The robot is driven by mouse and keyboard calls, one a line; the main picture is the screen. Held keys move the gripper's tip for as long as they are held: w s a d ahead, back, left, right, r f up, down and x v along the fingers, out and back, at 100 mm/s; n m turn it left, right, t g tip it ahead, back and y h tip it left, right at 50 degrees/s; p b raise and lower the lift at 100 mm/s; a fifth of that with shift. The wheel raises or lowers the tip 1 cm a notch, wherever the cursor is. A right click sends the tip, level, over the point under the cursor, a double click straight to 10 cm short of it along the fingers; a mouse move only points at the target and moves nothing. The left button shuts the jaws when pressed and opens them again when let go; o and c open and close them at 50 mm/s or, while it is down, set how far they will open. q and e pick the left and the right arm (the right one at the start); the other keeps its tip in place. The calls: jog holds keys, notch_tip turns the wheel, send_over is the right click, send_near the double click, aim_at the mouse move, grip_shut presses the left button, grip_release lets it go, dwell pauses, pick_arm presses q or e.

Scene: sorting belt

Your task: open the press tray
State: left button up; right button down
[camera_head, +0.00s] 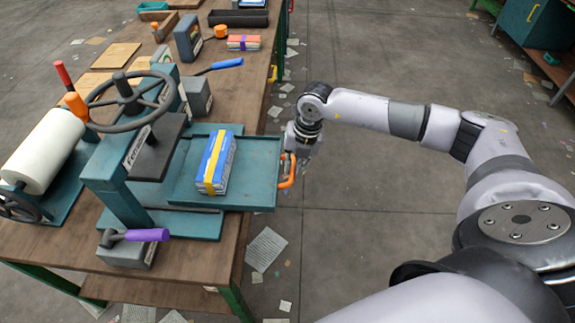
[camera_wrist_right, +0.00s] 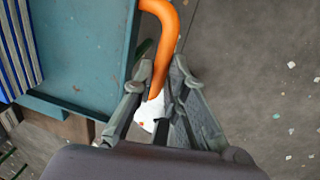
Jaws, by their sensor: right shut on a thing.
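The teal press tray (camera_head: 257,165) sticks out to the right from the press (camera_head: 115,175), toward the table's right edge. A blue and white bundle with a yellow band (camera_head: 216,165) lies on it. The orange tray handle (camera_head: 288,174) is on the tray's outer right edge. My right gripper (camera_head: 296,153) is at this handle. In the right wrist view the fingers of my right gripper (camera_wrist_right: 160,88) are closed around the orange handle (camera_wrist_right: 167,30), beside the teal tray (camera_wrist_right: 95,50). My left gripper is not in view.
The press has a dark handwheel (camera_head: 130,98) on top. More tools and boards lie farther back on the wooden table (camera_head: 160,290).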

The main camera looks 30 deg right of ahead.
jog(key=c, duration=1.6)
grip_release()
notch_tip(320, 180, up, 12)
jog(key=s+d, duration=0.1)
jog(key=d, duration=0.1)
jog(key=shift+s+f, duration=0.1)
